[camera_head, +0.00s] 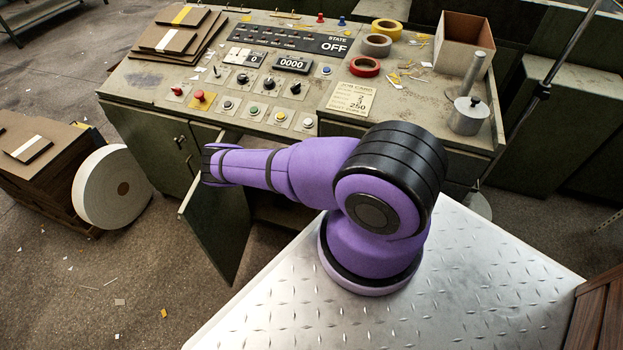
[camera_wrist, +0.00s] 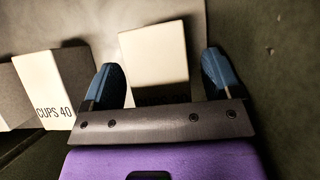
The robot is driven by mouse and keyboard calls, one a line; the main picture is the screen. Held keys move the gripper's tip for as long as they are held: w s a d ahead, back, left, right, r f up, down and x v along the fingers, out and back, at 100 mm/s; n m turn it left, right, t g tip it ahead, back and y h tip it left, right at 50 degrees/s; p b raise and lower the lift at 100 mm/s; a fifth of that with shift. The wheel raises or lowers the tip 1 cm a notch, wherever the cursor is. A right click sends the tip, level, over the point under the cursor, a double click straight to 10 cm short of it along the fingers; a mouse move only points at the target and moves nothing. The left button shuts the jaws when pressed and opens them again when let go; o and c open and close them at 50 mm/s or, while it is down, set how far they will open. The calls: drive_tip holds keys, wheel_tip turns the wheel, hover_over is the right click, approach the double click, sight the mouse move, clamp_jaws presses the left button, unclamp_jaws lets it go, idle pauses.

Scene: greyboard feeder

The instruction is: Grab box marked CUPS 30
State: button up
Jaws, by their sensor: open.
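In the wrist view, a pale box (camera_wrist: 153,55) stands between the two blue fingers of my gripper (camera_wrist: 160,78). My gripper is open, with a finger to each side of this box; I cannot tell whether either touches it. Any marking on its lower front is hidden or too dark to read behind my gripper's dark bar. To the left, a box marked CUPS 40 (camera_wrist: 55,85) stands close beside the left finger. No readable CUPS 30 marking shows. In the head view my arm reaches left over the cabinet front, and my gripper is hidden.
Another pale box (camera_wrist: 12,98) is cut off at the wrist view's left edge. A dark wall (camera_wrist: 275,80) stands close on the right. In the head view, a green cabinet door (camera_head: 222,225) hangs open under the control console (camera_head: 140,85). A white roll (camera_head: 113,187) stands left.

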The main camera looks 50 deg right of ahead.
drive_tip(key=shift+w+d+f, duration=0.1)
drive_tip(key=shift+f, duration=0.15)
drive_tip(key=c, duration=1.1)
drive_tip(key=shift+r, duration=0.15)
